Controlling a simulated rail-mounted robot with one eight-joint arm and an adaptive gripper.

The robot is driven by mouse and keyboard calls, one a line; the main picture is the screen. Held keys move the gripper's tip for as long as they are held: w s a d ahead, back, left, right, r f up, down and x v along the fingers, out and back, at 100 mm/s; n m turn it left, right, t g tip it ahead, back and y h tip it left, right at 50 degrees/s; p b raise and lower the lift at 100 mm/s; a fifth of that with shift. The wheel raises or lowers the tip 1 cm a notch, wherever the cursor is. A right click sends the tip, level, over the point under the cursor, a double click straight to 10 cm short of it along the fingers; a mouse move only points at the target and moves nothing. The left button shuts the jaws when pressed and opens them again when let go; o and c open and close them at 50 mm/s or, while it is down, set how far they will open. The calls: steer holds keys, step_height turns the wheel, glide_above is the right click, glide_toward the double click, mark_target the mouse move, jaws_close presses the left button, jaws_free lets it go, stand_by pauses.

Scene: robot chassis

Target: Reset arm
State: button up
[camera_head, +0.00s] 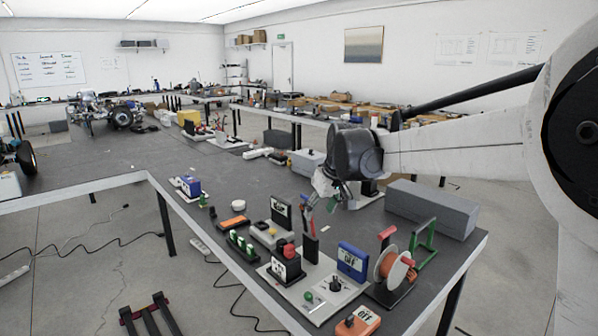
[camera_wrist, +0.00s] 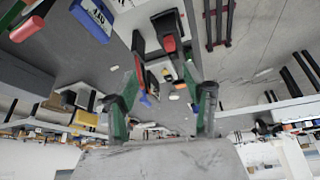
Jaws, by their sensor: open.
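My gripper (camera_head: 322,198) hangs below my wrist over the right part of the grey workbench (camera_head: 340,235), above a cluster of small devices. In the wrist view my gripper (camera_wrist: 163,88) shows two green-and-black fingers spread apart, with nothing held between them. A red-handled tool with a blue part (camera_head: 309,200) stands close to the gripper in the head view; I cannot tell whether they touch. My arm reaches in from the right, and my wrist hides part of the bench behind it.
On the bench are a panel with a red button (camera_head: 287,264), a blue meter (camera_head: 352,261), an orange cable reel (camera_head: 394,268), a green stand (camera_head: 424,240) and a long grey box (camera_head: 431,208). The bench's left part is largely clear. A wheeled chassis (camera_head: 98,110) stands farther back.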

steer(key=s+d+r+m+t, duration=0.1)
steer(key=s+d+r, duration=0.15)
steer(key=s, duration=0.25)
steer(key=s+d+r+m, duration=0.1)
steer(key=s+d, duration=0.2)
steer(key=s, duration=0.2)
steer(key=s+d+f+m, duration=0.1)
steer(key=s+d+f, duration=0.1)
steer(key=s, duration=0.7)
steer(key=s+d+f+m+t+h, duration=0.1)
steer(key=s+d+f, duration=0.2)
steer(key=s, duration=0.6)
steer(key=s+d+f+m+h, duration=0.1)
steer(key=s+d+f, duration=0.2)
steer(key=s, duration=0.7)
steer(key=shift+d+m+t, duration=0.4)
